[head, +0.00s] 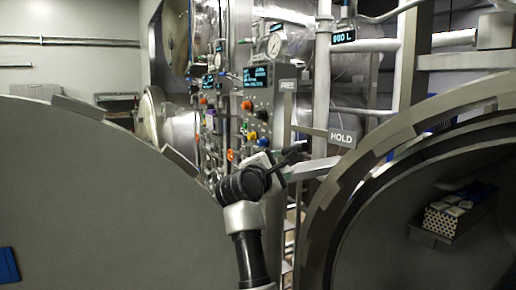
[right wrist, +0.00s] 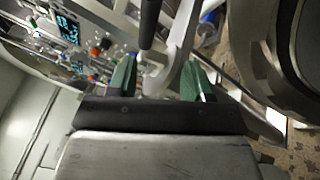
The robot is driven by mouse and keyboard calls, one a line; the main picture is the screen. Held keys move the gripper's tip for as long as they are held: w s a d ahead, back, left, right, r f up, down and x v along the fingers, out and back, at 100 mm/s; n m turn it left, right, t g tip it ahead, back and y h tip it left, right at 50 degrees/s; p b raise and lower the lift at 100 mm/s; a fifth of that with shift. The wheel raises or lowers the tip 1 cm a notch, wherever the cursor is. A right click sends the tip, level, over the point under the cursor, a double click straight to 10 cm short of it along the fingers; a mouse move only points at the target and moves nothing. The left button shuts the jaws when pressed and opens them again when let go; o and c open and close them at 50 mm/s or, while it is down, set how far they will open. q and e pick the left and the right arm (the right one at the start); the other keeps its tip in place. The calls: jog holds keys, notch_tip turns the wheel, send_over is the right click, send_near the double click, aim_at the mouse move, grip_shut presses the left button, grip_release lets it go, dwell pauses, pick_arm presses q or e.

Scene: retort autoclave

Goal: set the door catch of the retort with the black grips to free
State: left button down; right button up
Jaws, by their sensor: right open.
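A door catch stands between the FREE plate (head: 288,85) and the HOLD plate (head: 342,138) beside the open retort. Its black grip (head: 292,157) sticks out beside a pale grey bar (head: 312,168) that runs toward the door ring, near the HOLD plate. My right gripper (head: 280,166) is at this grip. In the right wrist view, its green fingers (right wrist: 160,76) are apart, with the black grip (right wrist: 149,22) and a grey curved piece (right wrist: 180,48) between or just beyond them. I cannot tell whether they touch. My left gripper is not in view.
A large grey round door (head: 90,200) fills the left. The open retort ring (head: 345,200) is close on the right, with a loaded rack (head: 450,215) inside. A control panel (head: 258,95) with coloured knobs and gauges stands behind, with pipes around it.

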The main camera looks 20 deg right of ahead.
aim_at(290, 151)
jog(key=shift+m, duration=0.5)
jog(key=d+r, duration=0.1)
jog(key=w+d+r+p, duration=0.1)
jog(key=d+r+p, duration=0.1)
jog(key=shift+w, duration=0.25)
jog(key=x, duration=0.1)
jog(key=p+x, duration=0.1)
jog(key=x, duration=0.1)
jog(key=shift+w+d+f, duration=0.2)
jog(key=shift+w+f, duration=0.05)
jog(key=shift+w, duration=0.05)
jog(key=shift+p+x, duration=0.6)
jog(key=shift+x, duration=0.85)
jog(key=shift+w+f, duration=0.15)
jog(key=shift+f, duration=0.05)
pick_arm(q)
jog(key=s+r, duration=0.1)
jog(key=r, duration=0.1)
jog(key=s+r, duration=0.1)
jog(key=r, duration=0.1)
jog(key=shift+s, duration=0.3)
pick_arm(e)
grip_shut()
